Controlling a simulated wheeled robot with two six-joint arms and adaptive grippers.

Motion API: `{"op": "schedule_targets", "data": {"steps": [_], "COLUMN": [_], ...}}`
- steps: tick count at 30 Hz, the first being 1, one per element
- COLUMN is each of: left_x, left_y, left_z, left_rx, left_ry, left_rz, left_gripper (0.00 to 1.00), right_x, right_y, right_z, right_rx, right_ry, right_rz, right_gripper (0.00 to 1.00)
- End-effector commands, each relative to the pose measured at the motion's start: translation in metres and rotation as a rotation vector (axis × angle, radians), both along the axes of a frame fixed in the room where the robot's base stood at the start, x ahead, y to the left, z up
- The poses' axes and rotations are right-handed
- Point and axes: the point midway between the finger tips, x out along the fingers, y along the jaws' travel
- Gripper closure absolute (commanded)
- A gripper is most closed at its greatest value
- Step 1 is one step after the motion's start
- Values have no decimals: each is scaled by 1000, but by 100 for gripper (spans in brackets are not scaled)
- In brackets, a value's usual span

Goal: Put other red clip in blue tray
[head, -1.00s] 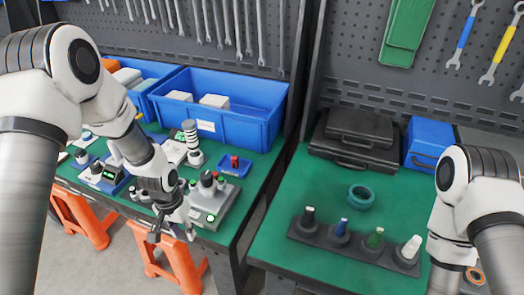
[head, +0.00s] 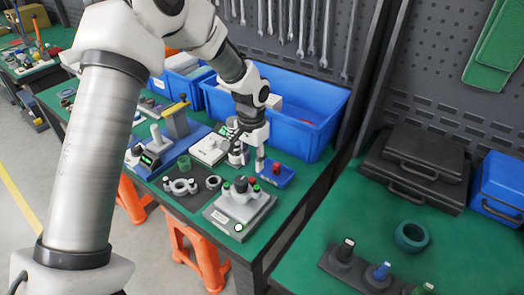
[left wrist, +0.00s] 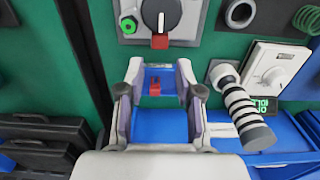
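The small blue tray (head: 283,180) sits on the left green bench in front of the large blue bin. A red clip (head: 277,168) lies in the tray; it shows between my fingers in the left wrist view (left wrist: 155,88). A red block (left wrist: 160,41) shows beside the dark knob of the grey test device (left wrist: 187,22); I cannot tell if it is a clip. My left gripper (head: 260,163) points down by the tray. In the left wrist view its fingers (left wrist: 160,72) are apart, with nothing held between them. My right gripper is out of view.
The large blue bin (head: 308,135) stands behind the tray. The grey device (head: 240,210) stands in front of it. A striped cylinder (left wrist: 243,110) stands beside the tray. The right bench holds a teal ring (head: 411,236), black cases (head: 420,165) and a bottle rack.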

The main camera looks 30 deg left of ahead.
Motion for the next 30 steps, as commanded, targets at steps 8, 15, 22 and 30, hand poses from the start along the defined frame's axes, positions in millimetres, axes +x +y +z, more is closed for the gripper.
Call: {"op": "schedule_targets", "data": {"steps": [8,15,22,30], "left_x": [-1,-1,-1,-1], "left_y": [0,0,0,0], "left_z": [-31,-71,-78,-78], "left_rx": [-1,0,0,0], "left_ry": [4,2,-1,-1], "left_rz": [1,1,1,0], "left_gripper": [65,65,65,100], "right_x": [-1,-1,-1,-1], "right_y": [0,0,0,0], "right_z": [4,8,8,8], "right_rx": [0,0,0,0], "right_ry": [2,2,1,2], "right_rz": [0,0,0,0], "right_gripper": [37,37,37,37]}}
